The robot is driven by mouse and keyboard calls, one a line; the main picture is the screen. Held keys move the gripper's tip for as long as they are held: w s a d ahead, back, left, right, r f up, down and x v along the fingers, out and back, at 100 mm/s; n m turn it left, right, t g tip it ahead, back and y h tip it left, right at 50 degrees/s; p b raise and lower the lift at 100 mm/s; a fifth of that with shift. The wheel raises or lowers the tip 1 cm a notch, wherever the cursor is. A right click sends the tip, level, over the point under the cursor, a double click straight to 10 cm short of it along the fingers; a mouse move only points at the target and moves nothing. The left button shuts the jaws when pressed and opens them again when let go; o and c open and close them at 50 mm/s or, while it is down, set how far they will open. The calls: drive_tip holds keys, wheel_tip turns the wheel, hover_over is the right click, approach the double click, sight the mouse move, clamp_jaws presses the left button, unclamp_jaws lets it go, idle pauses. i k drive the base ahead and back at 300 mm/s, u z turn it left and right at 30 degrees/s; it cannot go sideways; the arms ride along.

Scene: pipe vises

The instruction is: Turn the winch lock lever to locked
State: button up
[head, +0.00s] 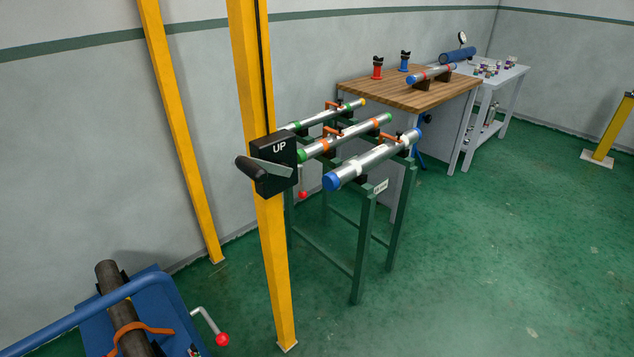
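A black winch box (275,160) marked "UP" is mounted on a yellow post in the middle of the head view. A silver crank arm (272,167) with a black grip (249,168) crosses its front, the grip toward the left. Just right of the box, a short lever with a red ball (303,194) hangs downward; it looks like the lock lever, though its pivot and any lock marking cannot be made out. My gripper is not in view.
A yellow post (262,70) carries the winch. Behind it, a green rack (362,240) holds several pipes. A blue cart (170,300) with a dark pipe and a second red-ball lever (222,338) stands lower left. Green floor (470,270) is clear at right.

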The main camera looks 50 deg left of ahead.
sight(302, 193)
drive_tip(key=u, duration=2.2)
drive_tip(key=k, duration=1.25)
drive_tip(key=z, duration=0.8)
drive_tip(key=i, duration=1.15)
drive_tip(key=u, duration=0.65)
drive_tip(key=i, duration=0.4)
drive_tip(key=u, duration=0.5)
